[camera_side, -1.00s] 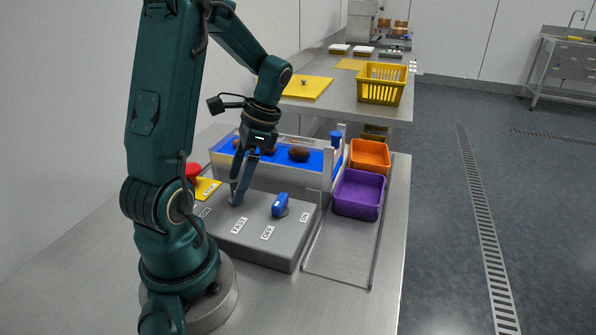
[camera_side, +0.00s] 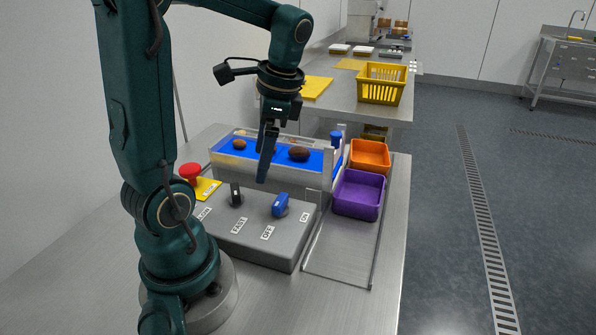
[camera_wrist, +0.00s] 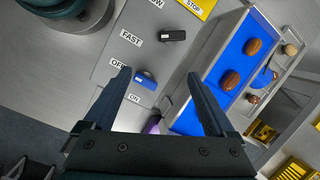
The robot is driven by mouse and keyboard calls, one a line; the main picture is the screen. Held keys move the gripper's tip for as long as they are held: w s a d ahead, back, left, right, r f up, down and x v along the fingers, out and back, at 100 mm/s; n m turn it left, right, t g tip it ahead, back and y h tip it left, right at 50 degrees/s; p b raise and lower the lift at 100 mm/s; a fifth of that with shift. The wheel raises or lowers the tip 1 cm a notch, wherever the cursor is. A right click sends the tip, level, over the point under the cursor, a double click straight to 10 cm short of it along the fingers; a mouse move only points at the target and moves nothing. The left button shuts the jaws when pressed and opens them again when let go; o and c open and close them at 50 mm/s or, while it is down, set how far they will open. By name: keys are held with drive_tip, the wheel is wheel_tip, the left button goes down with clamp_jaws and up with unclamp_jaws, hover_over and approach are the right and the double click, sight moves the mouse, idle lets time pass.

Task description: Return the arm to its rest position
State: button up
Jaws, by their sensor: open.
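My gripper (camera_side: 266,166) hangs above the grey control box (camera_side: 262,248), between it and the blue belt of the conveyor (camera_side: 272,151) in the side view. The box carries a black knob (camera_side: 236,194) by the FAST label and a blue knob (camera_side: 280,205) between the OFF and ON labels. Both knobs stand clear of my fingers. The wrist view also shows the black knob (camera_wrist: 172,35) and the blue knob (camera_wrist: 146,80).
Brown dates (camera_side: 299,154) lie on the blue belt. A red stop button (camera_side: 190,172) stands at the box's left. An orange bin (camera_side: 370,154) and a purple bin (camera_side: 358,194) stand to the right. A yellow basket (camera_side: 381,83) sits on the table behind.

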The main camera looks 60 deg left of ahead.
drive_tip(key=s+d+r+n+t+h, duration=0.1)
drive_tip(key=d+t, duration=0.6)
drive_tip(key=d, duration=0.7)
drive_tip(key=n+h, duration=0.1)
drive_tip(key=n, duration=0.1)
drive_tip(key=shift+d+r+n+t, duration=0.2)
drive_tip(key=shift+d+n+t, duration=0.05)
drive_tip(key=shift+n+t, duration=0.05)
